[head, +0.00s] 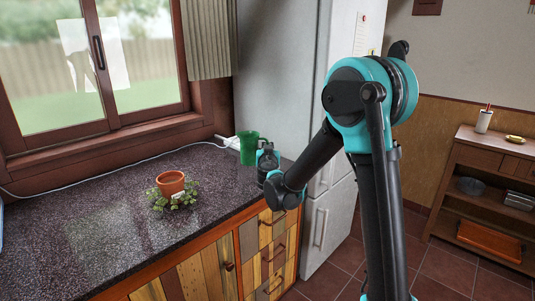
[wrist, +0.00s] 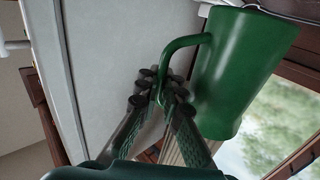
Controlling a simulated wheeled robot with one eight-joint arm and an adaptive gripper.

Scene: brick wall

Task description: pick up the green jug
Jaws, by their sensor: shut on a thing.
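The green jug (head: 248,147) is at the far right end of the dark countertop, close to the fridge. I cannot tell whether its base touches the counter. In the wrist view the jug (wrist: 240,70) fills the upper right, with its handle (wrist: 185,43) reaching toward the fingers. My gripper (wrist: 160,92) is shut on the lower part of the handle, the jug's body beside the fingers. In the head view my gripper (head: 266,155) is just right of the jug and partly hides its side.
A terracotta pot (head: 170,183) with trailing green leaves stands on the counter (head: 90,225), left of the jug. A white cable runs along the back by the window. The grey fridge (head: 275,80) stands close behind and right of the jug. The counter's left part is clear.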

